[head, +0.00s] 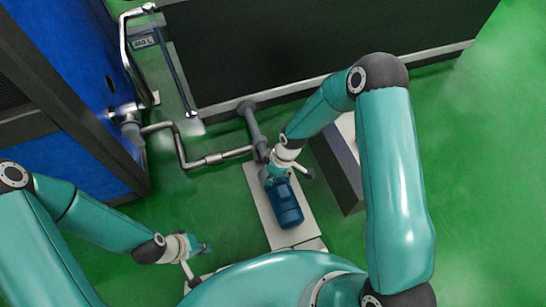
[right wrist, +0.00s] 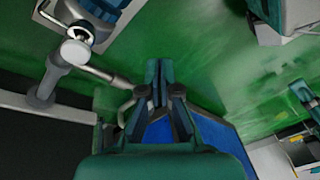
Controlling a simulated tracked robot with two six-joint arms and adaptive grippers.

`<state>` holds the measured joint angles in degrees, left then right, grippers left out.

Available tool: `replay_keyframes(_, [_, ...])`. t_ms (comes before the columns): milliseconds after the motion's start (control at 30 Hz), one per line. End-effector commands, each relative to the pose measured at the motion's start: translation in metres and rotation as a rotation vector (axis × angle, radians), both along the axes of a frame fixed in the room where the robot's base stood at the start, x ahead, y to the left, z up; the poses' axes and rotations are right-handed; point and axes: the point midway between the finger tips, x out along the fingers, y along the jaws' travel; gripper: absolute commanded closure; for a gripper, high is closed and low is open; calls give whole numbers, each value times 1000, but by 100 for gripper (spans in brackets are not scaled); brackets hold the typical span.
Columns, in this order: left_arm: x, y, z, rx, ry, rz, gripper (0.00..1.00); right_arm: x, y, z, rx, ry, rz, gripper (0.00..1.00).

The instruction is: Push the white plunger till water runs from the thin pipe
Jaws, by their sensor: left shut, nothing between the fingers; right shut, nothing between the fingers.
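A thin dark pipe (head: 178,75) slants down along the front of the dark cabinet in the head view, with a pale lower end; no water shows there. My right gripper (head: 272,180) is shut and empty, above the pump's pipe joint and the end of the blue motor. In the right wrist view its fingers (right wrist: 159,90) are together, with green floor beyond them. My left gripper (head: 206,248) is shut and empty, low over the floor, left of the motor's base.
The blue motor (head: 286,205) sits on a pale base plate (head: 257,187). Grey pipework (head: 212,160) runs from the blue cabinet (head: 75,60) to the pump. The dark cabinet (head: 300,50) stands behind. A dark-sided box (head: 335,165) is right of the motor. Green floor is clear between the left gripper and the pipework.

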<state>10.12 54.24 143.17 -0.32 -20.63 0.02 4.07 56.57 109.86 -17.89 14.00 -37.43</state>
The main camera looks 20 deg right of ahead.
Motion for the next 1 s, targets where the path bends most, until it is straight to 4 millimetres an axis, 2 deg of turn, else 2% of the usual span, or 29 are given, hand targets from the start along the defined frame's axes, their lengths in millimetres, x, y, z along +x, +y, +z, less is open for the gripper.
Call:
replay_keyframes(33, [0, 0, -1, 0, 0, 0, 100, 26, -5, 6, -40, -43, 134, 100])
replay_keyframes(100, [0, 0, -2, 0, 0, 0, 100, 53, -14, 16, -101, -81, 317, 100])
replay_keyframes(200, [0, 0, -2, 0, 0, 0, 100, 84, -28, 31, -183, -113, 518, 100])
replay_keyframes(300, [0, 0, -2, 0, 0, 0, 100, 103, -38, 44, -241, -123, 643, 100])
replay_keyframes(433, [0, 0, -3, 0, 0, 0, 100, 113, -44, 52, -275, -123, 712, 100])
replay_keyframes(767, [0, 0, -3, 0, 0, 0, 100, 113, -45, 52, -276, -122, 716, 100])
replay_keyframes(1000, [0, 0, -10, 0, 0, 0, 100, 113, -45, 32, -275, -120, 715, 100])
